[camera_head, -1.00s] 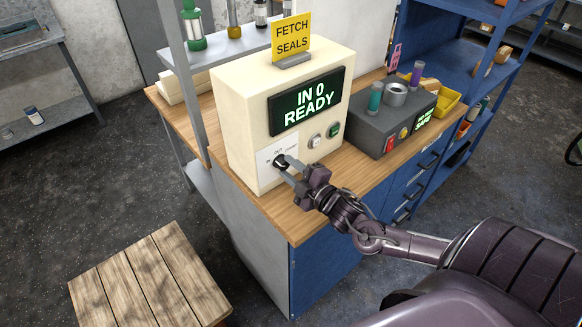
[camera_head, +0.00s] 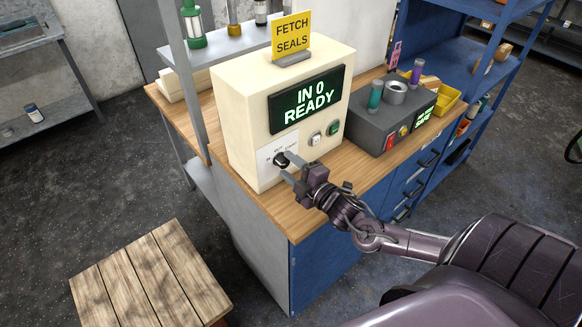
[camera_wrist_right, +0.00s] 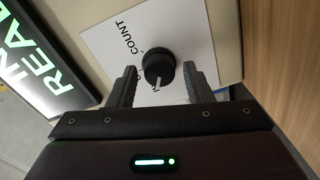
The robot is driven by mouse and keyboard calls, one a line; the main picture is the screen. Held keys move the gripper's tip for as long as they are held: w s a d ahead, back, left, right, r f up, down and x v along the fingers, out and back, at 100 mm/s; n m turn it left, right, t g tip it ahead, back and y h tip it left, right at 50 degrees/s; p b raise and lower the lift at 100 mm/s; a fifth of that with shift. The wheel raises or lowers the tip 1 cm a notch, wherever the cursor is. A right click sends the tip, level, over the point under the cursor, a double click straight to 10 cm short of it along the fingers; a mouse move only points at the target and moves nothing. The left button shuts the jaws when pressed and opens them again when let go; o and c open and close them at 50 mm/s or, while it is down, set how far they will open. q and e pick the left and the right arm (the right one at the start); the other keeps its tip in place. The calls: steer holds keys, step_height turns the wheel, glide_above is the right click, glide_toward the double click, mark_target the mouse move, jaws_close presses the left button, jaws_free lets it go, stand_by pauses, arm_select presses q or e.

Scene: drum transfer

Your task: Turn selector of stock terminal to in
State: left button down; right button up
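The stock terminal (camera_head: 240,110) is a cream box on the wooden counter, and its screen (camera_head: 308,100) reads "IN 0 READY". Its black selector knob (camera_head: 281,160) sits on a white label plate at the lower left of the front; the knob also shows in the right wrist view (camera_wrist_right: 158,66). My right gripper (camera_head: 291,168) is at the knob. In the right wrist view its two fingers (camera_wrist_right: 157,84) are open, one on each side of the knob, with gaps visible. The label shows "COUNT"; the other words are partly hidden. My left gripper is not in view.
Two buttons (camera_head: 315,138) sit right of the selector. A grey device (camera_head: 372,130) with a small screen and coloured vials stands to the right on the counter (camera_head: 275,220). A yellow "FETCH SEALS" sign (camera_head: 291,36) tops the terminal. A wooden crate (camera_head: 150,280) stands at lower left.

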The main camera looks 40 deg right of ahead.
steer(key=shift+o, duration=0.3)
steer(key=shift+s, duration=0.25)
steer(key=s, duration=0.7)
steer(key=shift+d+r+b, duration=0.15)
steer(key=shift+d+b, duration=0.2)
steer(key=shift+b, duration=0.05)
steer(key=shift+s, duration=0.1)
